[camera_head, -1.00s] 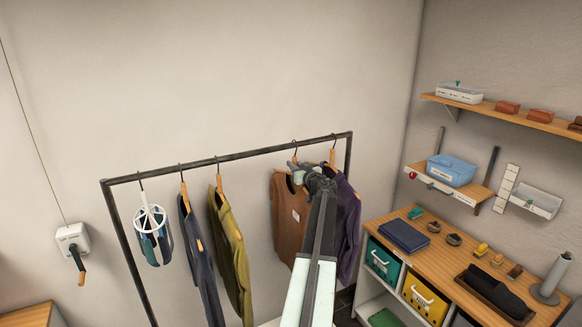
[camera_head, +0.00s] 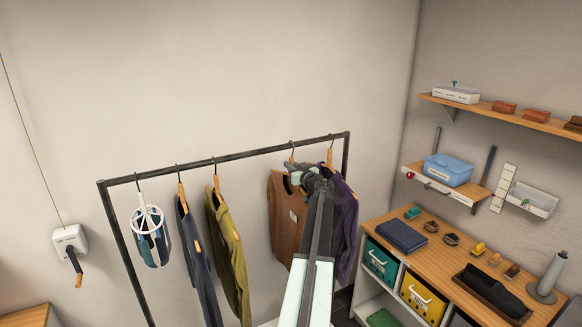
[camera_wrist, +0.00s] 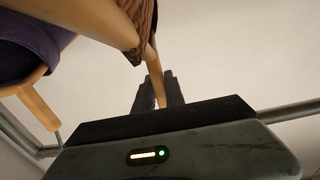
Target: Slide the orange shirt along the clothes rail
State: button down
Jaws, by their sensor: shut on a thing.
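The orange shirt (camera_head: 285,218), a brownish orange, hangs on a wooden hanger near the right end of the dark clothes rail (camera_head: 250,153). My gripper (camera_head: 294,172) is at the top of this shirt, just below the rail. In the wrist view my gripper (camera_wrist: 159,88) is shut on the wooden hanger (camera_wrist: 152,68), with brown cloth beside it. The rail also shows in the wrist view (camera_wrist: 297,108). My arm hides the shirt's right side in the head view.
A purple shirt (camera_head: 344,225) hangs close to the right of the orange one. An olive shirt (camera_head: 230,250), a navy garment (camera_head: 194,250) and a white round hanging holder (camera_head: 149,215) hang further left. The rail between the olive and orange shirts is free.

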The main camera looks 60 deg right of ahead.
jog(key=shift+f, duration=0.15)
jog(key=c, duration=1.3)
grip_release()
jog(key=shift+s, duration=0.15)
jog(key=v, duration=0.7)
jog(key=shift+s+a, duration=0.2)
jog(key=shift+a, duration=0.1)
jog(key=shift+v, duration=5.05)
